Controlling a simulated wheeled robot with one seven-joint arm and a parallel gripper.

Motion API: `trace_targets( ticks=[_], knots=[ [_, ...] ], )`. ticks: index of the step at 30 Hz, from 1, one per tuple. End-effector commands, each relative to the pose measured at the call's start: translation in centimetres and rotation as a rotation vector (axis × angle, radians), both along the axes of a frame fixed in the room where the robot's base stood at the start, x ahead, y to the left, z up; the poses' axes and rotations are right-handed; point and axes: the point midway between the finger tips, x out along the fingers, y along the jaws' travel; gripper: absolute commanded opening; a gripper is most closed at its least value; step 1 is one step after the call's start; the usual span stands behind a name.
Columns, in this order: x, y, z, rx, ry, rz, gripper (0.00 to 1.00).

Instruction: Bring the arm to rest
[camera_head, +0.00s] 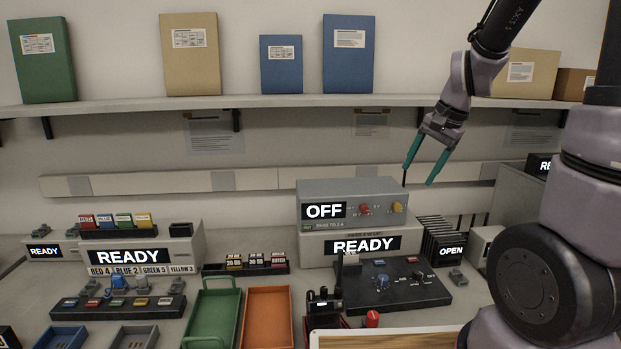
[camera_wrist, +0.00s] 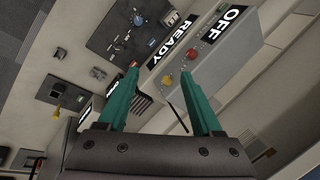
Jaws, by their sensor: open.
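My gripper (camera_head: 419,177) has two teal fingers spread apart with nothing between them. In the head view it hangs in the air at the right, in front of the wall and above the right end of a grey box with an OFF display (camera_head: 353,203). In the wrist view the fingers of my gripper (camera_wrist: 165,85) frame the same OFF box (camera_wrist: 208,55), which lies beyond them. My arm (camera_head: 468,75) reaches down from the upper right and is bent. The fingers look apart from the box.
A READY box (camera_head: 420,239) sits under the OFF box, behind a dark control panel (camera_head: 392,286). Green (camera_head: 213,318) and orange (camera_head: 267,318) trays lie at the front. A shelf (camera_head: 270,101) with binders runs behind my arm. Another READY unit (camera_head: 150,256) stands left.

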Motion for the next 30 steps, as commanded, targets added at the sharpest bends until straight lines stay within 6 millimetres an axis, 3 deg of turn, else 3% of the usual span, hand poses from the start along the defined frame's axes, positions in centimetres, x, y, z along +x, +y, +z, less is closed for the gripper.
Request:
trace_targets(
  ticks=[1,6,12,19,30],
  knots=[
    [-1.0,0.2,2.1,-0.001,-0.046,0.031,0.67],
    [-4.9,0.7,7.5,-0.039,-0.176,0.144,0.67],
    [-10.0,1.1,12.0,-0.13,-0.314,0.255,0.67],
    [-13.5,1.2,13.9,-0.217,-0.396,0.317,0.67],
    [-14.0,1.2,14.1,-0.232,-0.406,0.327,0.67]
  ],
)
